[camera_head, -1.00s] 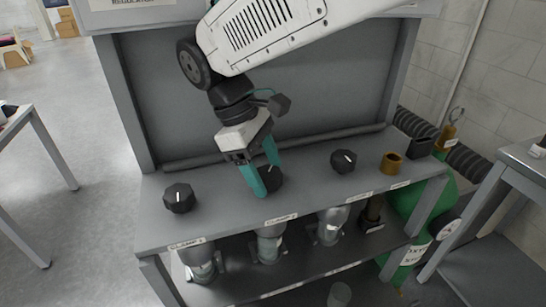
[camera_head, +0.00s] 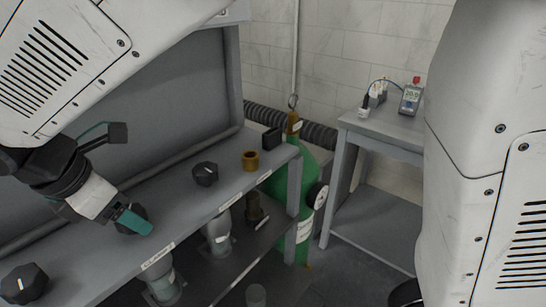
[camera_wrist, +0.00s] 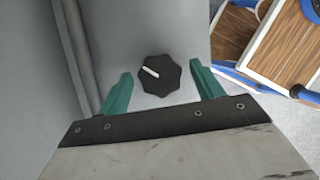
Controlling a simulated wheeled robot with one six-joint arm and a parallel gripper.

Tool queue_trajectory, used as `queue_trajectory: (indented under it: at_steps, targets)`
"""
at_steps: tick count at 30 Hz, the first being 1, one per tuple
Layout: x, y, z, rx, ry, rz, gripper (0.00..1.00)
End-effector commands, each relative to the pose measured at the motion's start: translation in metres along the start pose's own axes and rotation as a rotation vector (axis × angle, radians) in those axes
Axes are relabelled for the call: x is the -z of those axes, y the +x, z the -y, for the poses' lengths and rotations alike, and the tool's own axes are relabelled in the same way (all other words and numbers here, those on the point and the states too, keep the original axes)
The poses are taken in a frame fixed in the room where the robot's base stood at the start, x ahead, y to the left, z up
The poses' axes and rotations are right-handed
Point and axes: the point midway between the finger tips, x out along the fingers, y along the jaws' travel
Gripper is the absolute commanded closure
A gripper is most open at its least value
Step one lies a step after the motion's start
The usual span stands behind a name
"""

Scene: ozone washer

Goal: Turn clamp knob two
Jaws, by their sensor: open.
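The second clamp knob (camera_wrist: 159,75) is black, lobed, with a white pointer line toward the upper left in the wrist view. My gripper (camera_wrist: 160,70) is open, its green fingers on either side of this knob with a visible gap at each side. In the head view, the knob (camera_head: 139,210) is partly covered by my gripper (camera_head: 133,221), above the shelf label for clamp 2. Its pointer is hidden there.
Another black knob (camera_head: 25,284) is at lower left on the grey shelf (camera_head: 180,203), and a third (camera_head: 205,173) lies to the right. Beyond are a brass fitting (camera_head: 250,160), a green cylinder (camera_head: 313,180) and a side table (camera_head: 385,125) with a meter (camera_head: 410,99).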

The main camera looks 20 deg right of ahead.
Motion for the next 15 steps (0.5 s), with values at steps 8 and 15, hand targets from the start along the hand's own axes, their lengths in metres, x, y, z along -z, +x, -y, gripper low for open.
queue_trajectory:
  at_steps: [8, 15]
  targets:
    - [-0.0012, 0.0001, 0.0037, -0.174, -0.414, 0.0, 0.34]
    - [-0.0026, 0.001, 0.0051, -0.305, -0.729, -0.001, 0.34]
